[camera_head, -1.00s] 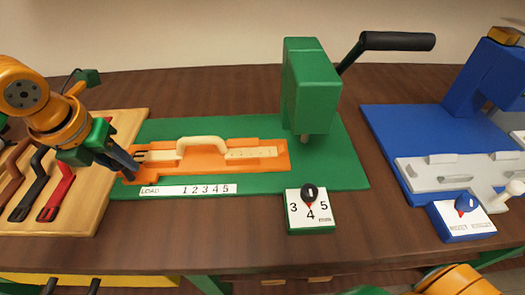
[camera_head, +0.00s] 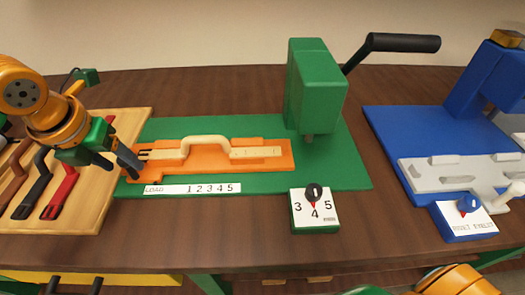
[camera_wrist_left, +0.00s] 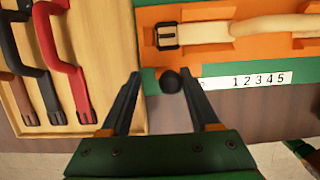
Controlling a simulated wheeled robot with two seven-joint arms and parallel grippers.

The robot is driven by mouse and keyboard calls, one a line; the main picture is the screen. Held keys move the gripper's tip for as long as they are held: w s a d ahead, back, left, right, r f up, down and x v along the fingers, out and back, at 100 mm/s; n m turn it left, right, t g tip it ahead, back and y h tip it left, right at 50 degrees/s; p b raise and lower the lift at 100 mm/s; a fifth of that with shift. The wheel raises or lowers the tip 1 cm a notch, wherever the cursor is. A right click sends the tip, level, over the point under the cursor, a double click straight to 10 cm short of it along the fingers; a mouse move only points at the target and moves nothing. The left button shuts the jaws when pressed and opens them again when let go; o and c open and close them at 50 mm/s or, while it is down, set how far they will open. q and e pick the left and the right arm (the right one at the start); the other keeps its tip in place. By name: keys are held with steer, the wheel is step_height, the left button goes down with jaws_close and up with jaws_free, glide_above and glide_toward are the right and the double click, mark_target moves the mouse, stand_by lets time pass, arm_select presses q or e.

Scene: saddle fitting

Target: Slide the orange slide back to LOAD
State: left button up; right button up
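The orange slide (camera_head: 270,162) lies on the green base plate of the press, carrying a cream strap (camera_head: 205,141) with a dark buckle. Its left end is above the LOAD end of the white scale (camera_head: 193,189); the strap also shows in the left wrist view (camera_wrist_left: 265,28). My left gripper (camera_head: 127,171) is at the slide's left end. In the left wrist view its fingers (camera_wrist_left: 159,74) are apart, with a black ball knob (camera_wrist_left: 171,82) between them, nearer the right finger. Whether a finger touches the knob I cannot tell. My right gripper's fingers are not seen.
A green press head (camera_head: 316,90) with a black lever stands over the slide's right end. A dial block (camera_head: 315,209) sits in front. A wooden tray (camera_head: 85,212) with several strap handles lies left. A blue fixture (camera_head: 415,130) stands right.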

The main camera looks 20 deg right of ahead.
arm_select(q)
steer(key=shift+r, duration=0.1)
steer(key=shift+s+r+p, duration=0.1)
steer(key=shift+r+p, duration=0.2)
steer(key=shift+r, duration=0.1)
steer(key=shift+p+v, duration=1.15)
steer(key=shift+v, duration=1.4)
